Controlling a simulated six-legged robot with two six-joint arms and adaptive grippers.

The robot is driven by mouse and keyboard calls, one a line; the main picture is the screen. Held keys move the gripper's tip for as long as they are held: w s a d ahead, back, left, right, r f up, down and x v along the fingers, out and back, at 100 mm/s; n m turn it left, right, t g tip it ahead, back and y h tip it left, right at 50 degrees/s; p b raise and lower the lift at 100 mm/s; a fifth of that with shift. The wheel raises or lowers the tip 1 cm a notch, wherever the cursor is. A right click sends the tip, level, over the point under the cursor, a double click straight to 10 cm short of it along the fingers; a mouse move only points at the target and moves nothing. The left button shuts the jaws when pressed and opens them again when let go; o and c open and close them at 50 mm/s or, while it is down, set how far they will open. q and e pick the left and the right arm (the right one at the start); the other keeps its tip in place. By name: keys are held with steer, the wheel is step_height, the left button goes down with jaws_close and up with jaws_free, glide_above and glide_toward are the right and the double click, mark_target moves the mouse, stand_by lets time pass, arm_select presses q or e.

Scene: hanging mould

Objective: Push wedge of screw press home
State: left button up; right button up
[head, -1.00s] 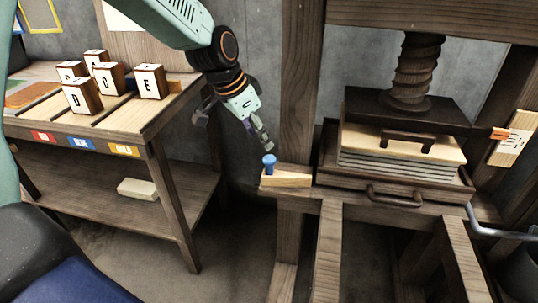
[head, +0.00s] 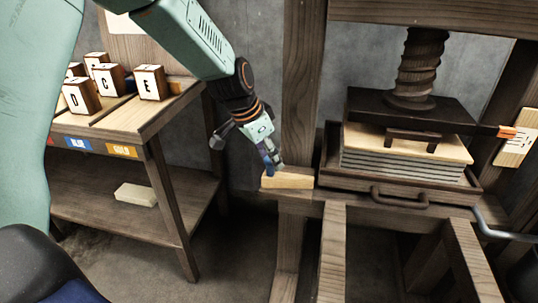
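The wedge (head: 291,179) is a pale wooden block lying on the left end of the press's beam, beside the left post. My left gripper (head: 272,167) is down at the wedge's left end, over the place of its blue knob. The fingers mostly hide the knob, and I cannot tell whether they are closed on it. The screw press (head: 416,70) stands at the right, its dark plate (head: 372,104) above a pale board (head: 456,150) and a stack of grey sheets (head: 400,170). My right gripper is not in view.
A wooden table (head: 155,122) at the left carries several lettered blocks (head: 150,83), with a pale slab (head: 136,195) on its lower shelf. The dark press tray (head: 345,187) has a front handle (head: 402,204). An orange pointer (head: 506,131) meets a marked board (head: 515,145) at right.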

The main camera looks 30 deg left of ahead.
arm_select(q)
steer(key=shift+a, duration=0.1)
jaws_close()
stand_by(0.3)
